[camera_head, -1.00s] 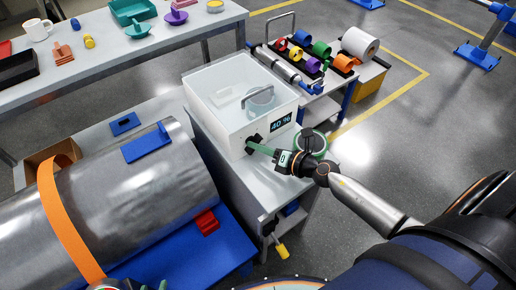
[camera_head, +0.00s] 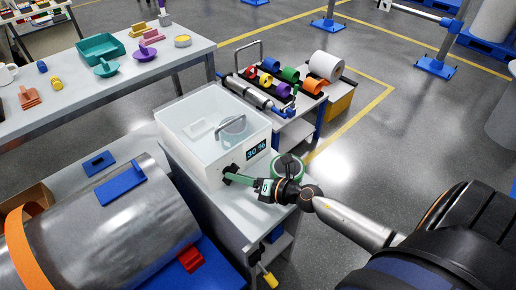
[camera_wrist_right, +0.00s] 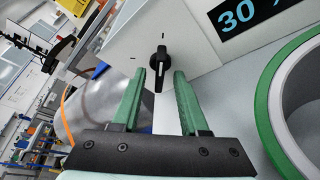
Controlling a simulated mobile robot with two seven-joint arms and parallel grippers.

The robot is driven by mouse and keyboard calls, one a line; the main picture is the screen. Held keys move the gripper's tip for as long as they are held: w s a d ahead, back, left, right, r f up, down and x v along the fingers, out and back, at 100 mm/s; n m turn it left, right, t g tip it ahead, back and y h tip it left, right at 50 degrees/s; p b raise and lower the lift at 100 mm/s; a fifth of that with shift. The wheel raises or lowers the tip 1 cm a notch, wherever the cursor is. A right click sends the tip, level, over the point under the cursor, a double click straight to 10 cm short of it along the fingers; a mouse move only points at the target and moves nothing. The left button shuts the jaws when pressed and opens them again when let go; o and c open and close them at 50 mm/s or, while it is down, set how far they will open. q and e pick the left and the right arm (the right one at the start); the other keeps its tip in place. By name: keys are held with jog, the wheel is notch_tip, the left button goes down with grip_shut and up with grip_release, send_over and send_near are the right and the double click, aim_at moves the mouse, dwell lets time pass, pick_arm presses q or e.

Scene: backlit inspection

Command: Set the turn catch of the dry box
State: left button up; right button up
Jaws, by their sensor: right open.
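The dry box (camera_head: 190,150) is a white, see-through box on a grey cabinet, with a display (camera_head: 257,150) reading 30 %. Its black turn catch (camera_wrist_right: 159,66) is on the front face; its long bar stands about upright in the wrist view, with one tick mark above and one to the left. In the head view the catch (camera_head: 229,169) is small and partly hidden by the fingers. My right gripper (camera_wrist_right: 160,74) is open, its green fingers on either side of the catch's lower end, with gaps visible. It also shows in the head view (camera_head: 236,178). My left gripper is out of view.
A green-rimmed ring (camera_wrist_right: 270,110) stands close right of the right fingers; it is also in the head view (camera_head: 289,166). A metal drum (camera_head: 110,235) lies at left. A cart (camera_head: 295,130) with coloured rolls stands behind.

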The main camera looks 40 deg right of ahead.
jog(key=b+v, duration=0.1)
jog(key=v, duration=0.8)
jog(key=shift+s+d+r, duration=0.1)
jog(key=shift+s, duration=0.1)
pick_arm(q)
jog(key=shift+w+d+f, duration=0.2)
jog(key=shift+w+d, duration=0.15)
pick_arm(e)
jog(key=shift+v, duration=0.95)
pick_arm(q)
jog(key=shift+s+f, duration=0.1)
pick_arm(e)
jog(key=shift+r, duration=0.1)
